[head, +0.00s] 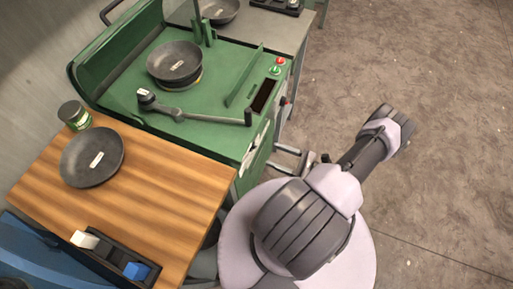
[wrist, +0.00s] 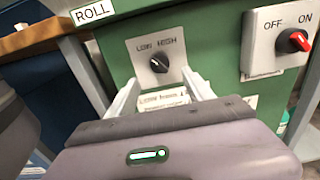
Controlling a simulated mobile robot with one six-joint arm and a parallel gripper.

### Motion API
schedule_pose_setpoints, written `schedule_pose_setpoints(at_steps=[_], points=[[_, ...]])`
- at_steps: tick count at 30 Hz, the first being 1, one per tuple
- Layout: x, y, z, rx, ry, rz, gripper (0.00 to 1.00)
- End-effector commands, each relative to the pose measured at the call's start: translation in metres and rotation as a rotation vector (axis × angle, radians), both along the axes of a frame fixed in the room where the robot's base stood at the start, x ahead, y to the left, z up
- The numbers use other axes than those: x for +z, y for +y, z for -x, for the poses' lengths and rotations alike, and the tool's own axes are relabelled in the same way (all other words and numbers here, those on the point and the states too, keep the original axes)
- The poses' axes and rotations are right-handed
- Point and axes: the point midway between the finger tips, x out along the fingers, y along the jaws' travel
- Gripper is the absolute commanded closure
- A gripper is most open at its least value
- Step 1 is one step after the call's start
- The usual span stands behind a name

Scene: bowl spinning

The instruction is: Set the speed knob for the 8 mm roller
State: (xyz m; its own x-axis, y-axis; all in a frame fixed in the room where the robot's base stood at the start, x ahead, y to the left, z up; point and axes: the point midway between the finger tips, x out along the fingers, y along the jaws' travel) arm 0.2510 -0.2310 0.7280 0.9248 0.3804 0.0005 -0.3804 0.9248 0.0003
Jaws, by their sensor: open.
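The speed knob (wrist: 159,64) is a dark round knob on a light plate marked LOW and HIGH, on the machine's green front in the wrist view. Its exact pointer angle is too small to tell. My gripper (wrist: 160,78) is open, with one pale finger on each side just below and in front of the knob. I cannot tell if either finger touches it. A white label (wrist: 162,99) with print too blurred to read fully sits under the knob, partly hidden by my gripper. In the head view the green machine (head: 215,135) carries a grey swing arm (head: 200,115) with a small tagged head.
A red OFF/ON switch (wrist: 293,40) is right of the knob, and a ROLL label (wrist: 92,11) is left. A wooden table (head: 180,195) with a dark bowl (head: 92,157), a green jar (head: 75,115) and a black tray (head: 110,255) adjoins the machine. The floor at right is clear.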

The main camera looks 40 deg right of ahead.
Motion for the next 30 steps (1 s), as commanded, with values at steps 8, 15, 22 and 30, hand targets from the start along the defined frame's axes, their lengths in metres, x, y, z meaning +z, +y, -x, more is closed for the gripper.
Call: schedule_pose_setpoints(at_steps=[8, 15, 22, 30], points=[[-0.001, 0.027, -0.061, 0.006, 0.001, 0.000, 0.40], [0.000, 0.032, -0.076, 0.001, 0.001, 0.000, 0.40], [0.000, 0.032, -0.076, 0.001, 0.001, 0.000, 0.48], [0.000, 0.032, -0.076, 0.002, 0.001, 0.000, 1.00]])
